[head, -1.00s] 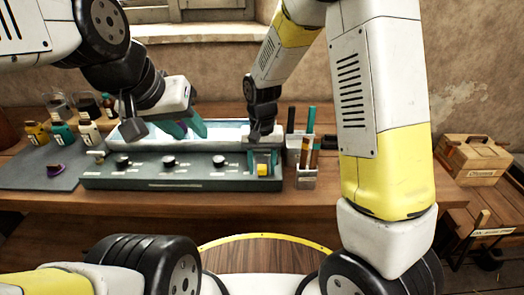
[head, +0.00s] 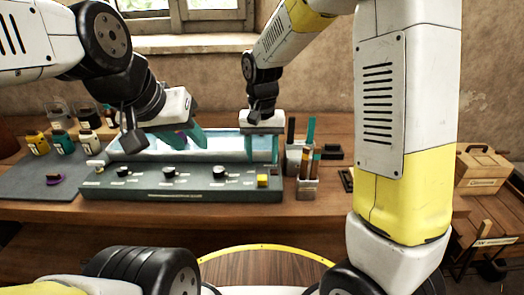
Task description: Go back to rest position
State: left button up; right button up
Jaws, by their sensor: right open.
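My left gripper (head: 192,141) has teal fingers and hangs over the left-middle part of the dark control panel's lit glass top. A small purple patch shows between its fingers; I cannot tell whether it is a held thing. My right gripper (head: 261,155) points down over the panel's right end, its teal fingers apart and nothing visible between them.
A grey mat (head: 25,182) with a small purple object (head: 53,180) lies at the left, with small bottles (head: 62,143) behind it. A pen holder (head: 307,187) stands right of the panel. A wooden box (head: 482,168) is at the far right. The table's front strip is clear.

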jog(key=s+d+r+t+y, duration=0.2)
jog(key=s+d+r+t, duration=0.4)
jog(key=s+d+r, duration=0.8)
jog(key=shift+s+r+n, duration=0.3)
jog(key=shift+s+r, duration=0.15)
jog(key=shift+s, duration=0.4)
dwell(1.2)
